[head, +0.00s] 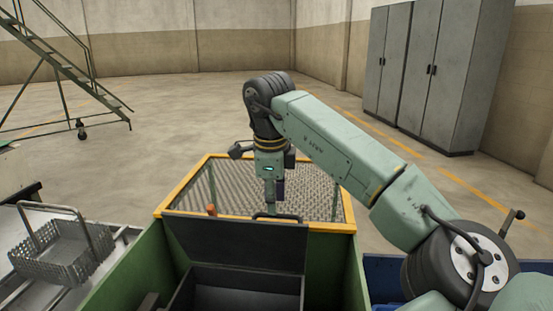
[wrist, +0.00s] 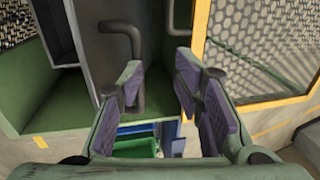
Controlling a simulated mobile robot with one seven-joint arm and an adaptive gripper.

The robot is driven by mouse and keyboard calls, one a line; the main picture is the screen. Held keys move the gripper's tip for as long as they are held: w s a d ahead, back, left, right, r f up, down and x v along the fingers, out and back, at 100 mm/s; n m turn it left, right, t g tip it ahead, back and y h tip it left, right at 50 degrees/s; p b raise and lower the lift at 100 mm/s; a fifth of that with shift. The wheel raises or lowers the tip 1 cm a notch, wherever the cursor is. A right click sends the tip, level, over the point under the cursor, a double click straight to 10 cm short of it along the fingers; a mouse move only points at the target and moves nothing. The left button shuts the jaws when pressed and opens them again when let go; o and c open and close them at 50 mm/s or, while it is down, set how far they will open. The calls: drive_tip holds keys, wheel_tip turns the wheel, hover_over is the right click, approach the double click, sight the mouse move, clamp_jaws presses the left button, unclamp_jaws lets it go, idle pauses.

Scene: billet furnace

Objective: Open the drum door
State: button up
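The drum door (head: 238,245) is a dark grey panel standing steeply raised at the back of a grey open-topped box (head: 243,290) in the green machine. Its dark bar handle (head: 277,217) is at the door's top edge; the bent bar also shows in the wrist view (wrist: 138,40). My gripper (head: 270,196) points down just above and behind the handle. In the wrist view my gripper (wrist: 159,78) has its purple-padded fingers apart. The bar is beside the left finger, which partly hides it. I cannot tell whether they touch.
A yellow-framed mesh guard (head: 343,228) surrounds the space behind the door. Green side walls (head: 334,265) flank the box. A wire basket (head: 62,250) stands at the left. Grey cabinets (head: 435,75) and stairs (head: 62,62) are farther off, with open floor between.

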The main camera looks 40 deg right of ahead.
drive_tip(key=w+d+r, duration=0.4)
drive_tip(key=r, duration=0.1)
drive_tip(key=shift+d, duration=0.3)
idle(0.4)
idle(0.5)
